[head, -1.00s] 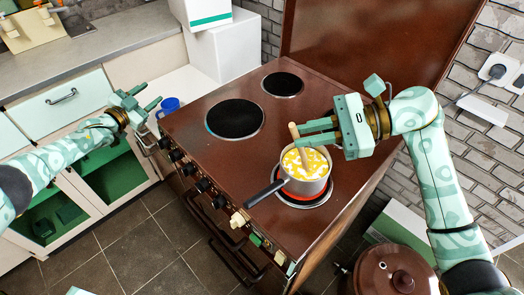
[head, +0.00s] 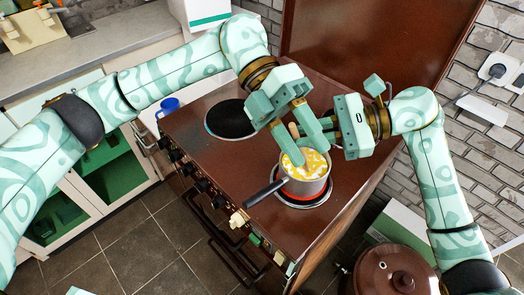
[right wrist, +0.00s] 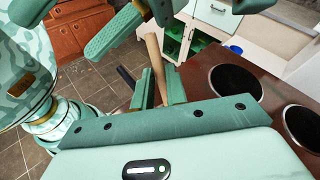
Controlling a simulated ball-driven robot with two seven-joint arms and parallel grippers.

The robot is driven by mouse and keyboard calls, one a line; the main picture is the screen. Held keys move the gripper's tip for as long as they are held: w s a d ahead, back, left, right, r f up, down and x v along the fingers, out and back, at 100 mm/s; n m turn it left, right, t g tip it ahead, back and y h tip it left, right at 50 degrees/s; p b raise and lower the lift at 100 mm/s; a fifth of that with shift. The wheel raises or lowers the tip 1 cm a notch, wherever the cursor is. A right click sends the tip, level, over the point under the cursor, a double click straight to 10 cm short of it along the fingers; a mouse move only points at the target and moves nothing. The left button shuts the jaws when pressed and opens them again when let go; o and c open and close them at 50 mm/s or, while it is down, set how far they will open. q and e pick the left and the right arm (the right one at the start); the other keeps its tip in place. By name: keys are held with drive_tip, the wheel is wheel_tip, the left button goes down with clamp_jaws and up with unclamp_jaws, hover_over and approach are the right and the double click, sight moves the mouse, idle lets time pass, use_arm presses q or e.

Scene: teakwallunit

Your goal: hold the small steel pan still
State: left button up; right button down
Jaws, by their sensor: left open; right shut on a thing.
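The small steel pan (head: 314,189) stands on the glowing front right hotplate, with yellow and white food in it. Its dark handle (head: 263,194) points down left. My left gripper (head: 311,157) is open, its fingers pointing down over the pan's far left side. I cannot tell whether they touch the rim. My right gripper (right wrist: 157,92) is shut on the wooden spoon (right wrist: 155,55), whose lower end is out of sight. In the head view only a bit of the spoon's handle (head: 293,129) shows; my left gripper partly hides it and my right fingertips.
The brown stove (head: 225,165) has a free front left hotplate (head: 230,118); my left arm covers the back one. A blue mug (head: 168,105) stands left of the stove. A brown lidded pot (head: 395,272) is at the lower right. My two grippers are very close together.

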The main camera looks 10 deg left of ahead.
sight(268, 187)
use_arm(q)
drive_tip(key=w+a+f+t+y, duration=0.2)
drive_tip(key=a+f+t+y, duration=0.5)
drive_tip(key=x, duration=1.2)
drive_tip(key=shift+w+r, duration=0.1)
clamp_jaws()
drive_tip(key=shift+c, duration=0.5)
unclamp_jaws()
drive_tip(key=shift+c, duration=0.3)
drive_tip(key=c, duration=0.7)
